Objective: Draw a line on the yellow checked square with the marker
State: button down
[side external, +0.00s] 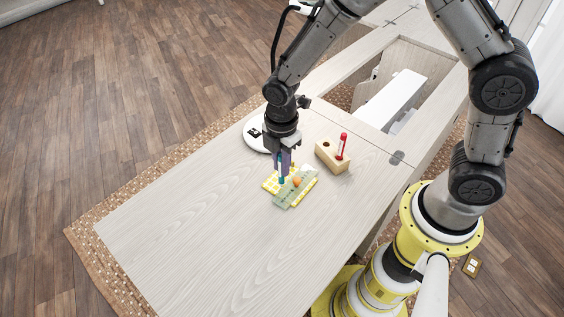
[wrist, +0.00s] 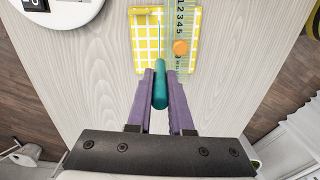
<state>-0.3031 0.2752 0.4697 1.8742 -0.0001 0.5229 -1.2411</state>
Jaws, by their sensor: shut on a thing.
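The yellow checked square (wrist: 146,45) lies flat on the pale wooden tabletop; it also shows in the side view (side external: 270,184). A green ruler (wrist: 176,60) with printed numbers lies across it and covers part of it. An orange knob (wrist: 180,47) sits on the ruler. My gripper (wrist: 160,85) has purple fingers shut on a teal marker (wrist: 160,78). In the side view my gripper (side external: 282,172) is over the square, with the marker (side external: 282,181) pointing down beside the ruler's edge. I cannot tell whether the tip touches the cloth.
A wooden block (side external: 328,156) with holes holds a red marker (side external: 342,144) upright, to the right of the square. A white round device (side external: 254,137) stands behind my gripper. An opening in the cabinet with a white part (side external: 392,98) lies farther back. The left tabletop is clear.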

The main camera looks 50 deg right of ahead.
jog(key=shift+a, duration=0.5)
dwell(0.3)
jog(key=shift+r, duration=0.25)
dwell(0.4)
jog(key=shift+f, duration=0.25)
dwell(1.0)
jog(key=shift+w+d, duration=0.15)
jog(key=shift+d, duration=2.55)
dwell(2.6)
